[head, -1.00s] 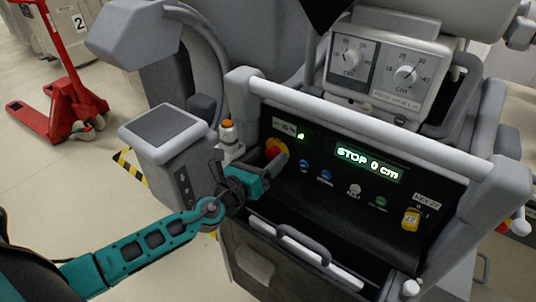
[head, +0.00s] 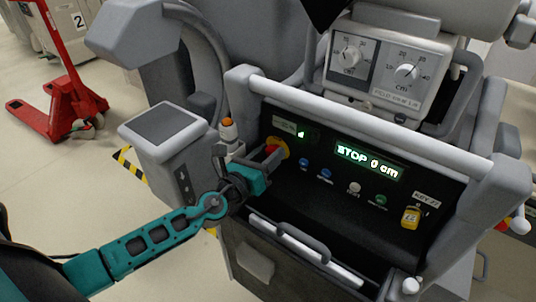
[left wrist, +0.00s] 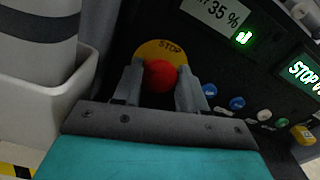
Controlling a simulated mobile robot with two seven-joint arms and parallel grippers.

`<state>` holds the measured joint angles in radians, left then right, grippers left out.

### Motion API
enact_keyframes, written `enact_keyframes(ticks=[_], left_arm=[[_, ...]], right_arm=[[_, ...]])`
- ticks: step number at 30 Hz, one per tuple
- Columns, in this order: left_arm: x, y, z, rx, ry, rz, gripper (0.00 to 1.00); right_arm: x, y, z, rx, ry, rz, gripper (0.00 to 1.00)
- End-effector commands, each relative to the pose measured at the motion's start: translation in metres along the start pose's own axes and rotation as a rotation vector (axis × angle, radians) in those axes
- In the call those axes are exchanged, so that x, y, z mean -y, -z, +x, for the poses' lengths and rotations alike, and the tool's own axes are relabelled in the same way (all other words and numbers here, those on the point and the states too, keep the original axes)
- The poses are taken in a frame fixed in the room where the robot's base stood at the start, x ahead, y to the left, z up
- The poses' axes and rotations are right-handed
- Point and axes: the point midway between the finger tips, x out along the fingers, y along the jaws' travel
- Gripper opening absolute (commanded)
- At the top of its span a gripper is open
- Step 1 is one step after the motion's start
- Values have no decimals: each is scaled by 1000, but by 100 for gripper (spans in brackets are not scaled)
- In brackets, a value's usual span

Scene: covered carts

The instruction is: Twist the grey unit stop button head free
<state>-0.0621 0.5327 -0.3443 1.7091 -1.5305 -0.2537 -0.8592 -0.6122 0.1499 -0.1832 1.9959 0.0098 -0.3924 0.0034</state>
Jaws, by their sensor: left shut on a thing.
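The grey unit's control panel (head: 325,190) is black, with a lit display (head: 368,162) reading STOP 0 cm. At its left end is the stop button, a red round head (left wrist: 160,75) on a yellow disc (left wrist: 158,48) marked STOP. In the head view the yellow disc (head: 280,146) shows, with the red head partly hidden by the fingers. My left gripper (head: 272,157) is at the button. In the left wrist view its two fingers (left wrist: 160,82) are shut on opposite sides of the red head. My right gripper is not in view.
Blue, white and green buttons (head: 326,174) and a yellow key tag (head: 411,217) sit right of the stop button. A grey rail (head: 370,128) runs above the panel. An orange-topped post (head: 228,135) stands close left of the gripper. A red pallet jack (head: 60,90) is at the back left.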

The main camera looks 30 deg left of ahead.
Motion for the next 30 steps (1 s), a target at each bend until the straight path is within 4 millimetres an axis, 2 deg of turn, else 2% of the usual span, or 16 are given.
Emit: enact_keyframes(ticks=[11,30], left_arm=[[0,0,0,-1,1,75,11],[2,0,0,0,0,500,11]], right_arm=[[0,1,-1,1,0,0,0],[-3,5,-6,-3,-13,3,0]])
